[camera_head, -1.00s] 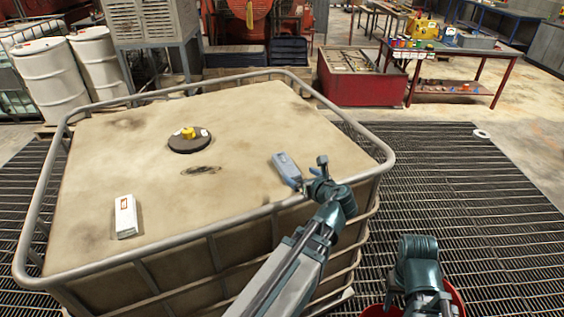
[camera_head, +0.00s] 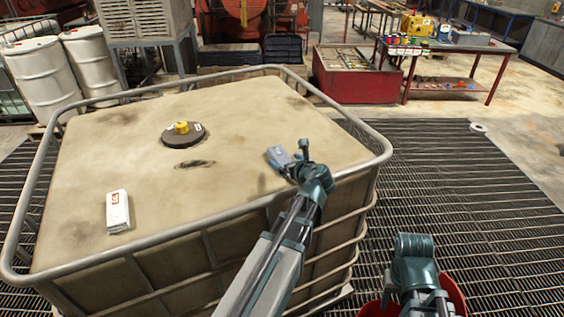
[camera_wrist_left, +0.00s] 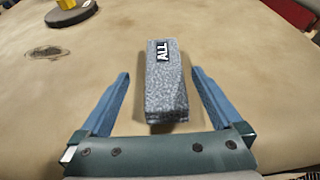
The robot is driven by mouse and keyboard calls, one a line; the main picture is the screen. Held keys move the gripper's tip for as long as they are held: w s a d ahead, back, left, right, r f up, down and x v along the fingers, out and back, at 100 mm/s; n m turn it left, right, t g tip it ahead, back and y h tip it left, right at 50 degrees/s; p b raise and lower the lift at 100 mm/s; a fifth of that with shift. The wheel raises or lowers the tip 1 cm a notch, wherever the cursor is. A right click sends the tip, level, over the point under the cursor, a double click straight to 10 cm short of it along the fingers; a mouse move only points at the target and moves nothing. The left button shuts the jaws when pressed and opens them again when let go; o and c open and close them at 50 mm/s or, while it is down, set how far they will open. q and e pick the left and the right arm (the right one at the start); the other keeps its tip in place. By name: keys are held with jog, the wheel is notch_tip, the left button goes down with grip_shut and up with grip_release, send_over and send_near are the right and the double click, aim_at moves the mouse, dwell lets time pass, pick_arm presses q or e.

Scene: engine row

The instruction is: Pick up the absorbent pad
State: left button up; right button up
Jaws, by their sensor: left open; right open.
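A grey, speckled block-shaped absorbent pad (camera_head: 277,155) with a dark "ALL" label lies on the tan tank top near its right side. It also shows in the left wrist view (camera_wrist_left: 167,85), lengthwise between the fingers. My left gripper (camera_wrist_left: 161,75) is open and empty, with a gap on each side of the pad; whether the fingertips are down at its level is unclear. In the head view my left gripper (camera_head: 300,153) hangs at the pad's right end and hides part of it. My right wrist shows at lower right; its fingers are hidden.
The tank top (camera_head: 110,150) is ringed by a grey metal rail (camera_head: 230,208). A white packet (camera_head: 117,210) with a red mark lies at the left, and a black lid (camera_head: 184,135) with a yellow cap (camera_head: 182,127) sits behind. A red bucket (camera_head: 455,292) is beneath my right arm.

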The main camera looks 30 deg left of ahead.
aim_at(283, 158)
pick_arm(q)
jog(key=b+x, duration=0.2)
jog(key=x, duration=0.3)
jog(key=shift+w+d+f, duration=0.1)
jog(key=shift+w+f, duration=0.15)
jog(key=c, duration=1.3)
jog(key=shift+c, duration=0.2)
jog(key=shift+r, duration=0.1)
notch_tip(283, 158, up, 10)
jog(key=p, duration=1)
jog(key=shift+d, duration=0.1)
jog(key=shift+s, duration=0.1)
